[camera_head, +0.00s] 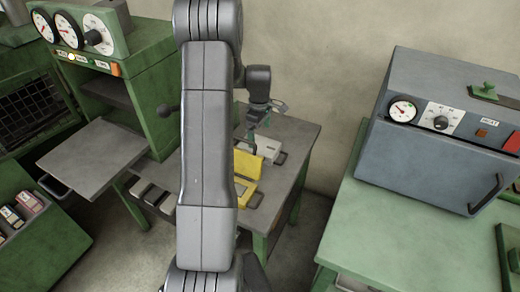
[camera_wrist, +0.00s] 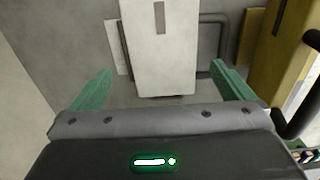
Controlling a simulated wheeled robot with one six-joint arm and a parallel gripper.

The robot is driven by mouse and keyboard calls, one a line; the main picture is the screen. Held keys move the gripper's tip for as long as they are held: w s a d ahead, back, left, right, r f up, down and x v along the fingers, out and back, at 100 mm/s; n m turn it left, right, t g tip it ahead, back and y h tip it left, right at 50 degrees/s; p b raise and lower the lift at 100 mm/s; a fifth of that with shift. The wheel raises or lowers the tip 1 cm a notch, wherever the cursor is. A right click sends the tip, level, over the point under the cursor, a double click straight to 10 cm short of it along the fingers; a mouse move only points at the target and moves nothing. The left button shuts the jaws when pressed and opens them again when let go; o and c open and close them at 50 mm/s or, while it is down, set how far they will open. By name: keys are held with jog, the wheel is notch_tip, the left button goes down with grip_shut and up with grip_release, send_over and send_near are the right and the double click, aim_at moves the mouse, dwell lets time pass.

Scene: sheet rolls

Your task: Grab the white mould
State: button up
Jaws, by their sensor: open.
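The white mould (camera_head: 264,149) lies on the small grey-topped table at the back, behind a yellow mould, and my arm hides part of it. In the wrist view the white mould (camera_wrist: 155,75) is a pale block with a dark slot, and a dark bar handle shows beside it. My gripper (camera_wrist: 166,84) is open, with one green finger on each side of the white block in the picture. Gaps show between the fingers and the block; I cannot tell the height between them. In the head view my gripper (camera_head: 254,132) is above the table near the moulds.
A yellow mould (camera_head: 246,164) with a raised lid is close in front; it also shows at the right of the wrist view (camera_wrist: 274,62). Grey moulds (camera_head: 153,196) lie on the table's left. A green press (camera_head: 132,70) stands left and a grey heater box (camera_head: 430,150) right.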

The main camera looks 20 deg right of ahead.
aim_at(260, 144)
jog(key=shift+s+a+f+p, duration=0.15)
jog(key=shift+f+p, duration=0.6)
jog(key=shift+f, duration=1.95)
jog(key=c, duration=1.9)
jog(key=shift+r, duration=0.15)
jog(key=shift+c, duration=0.3)
